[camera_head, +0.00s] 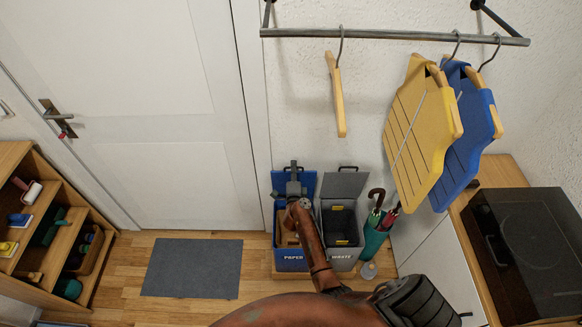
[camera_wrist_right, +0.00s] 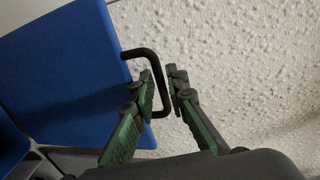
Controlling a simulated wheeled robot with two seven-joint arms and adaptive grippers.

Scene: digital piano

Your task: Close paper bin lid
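The blue paper bin (camera_head: 291,262), labelled PAPER, stands on the floor by the wall. Its blue lid (camera_head: 308,181) is raised, leaning back near the wall. In the right wrist view the blue lid (camera_wrist_right: 70,65) fills the left side. Its black bent handle (camera_wrist_right: 155,66) runs between the fingers of my right gripper (camera_wrist_right: 161,92). The fingers are close together, one on each side of the handle, and look shut on it. In the head view my right gripper (camera_head: 294,188) is at the lid, and my arm hides part of the bin. My left gripper is not in view.
A grey waste bin (camera_head: 342,256) with a raised grey lid (camera_head: 344,185) stands right beside the paper bin. A teal umbrella stand (camera_head: 374,240) is further right. A clothes rail (camera_head: 390,35) with hangers is above. The floor around the grey mat (camera_head: 193,268) is clear.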

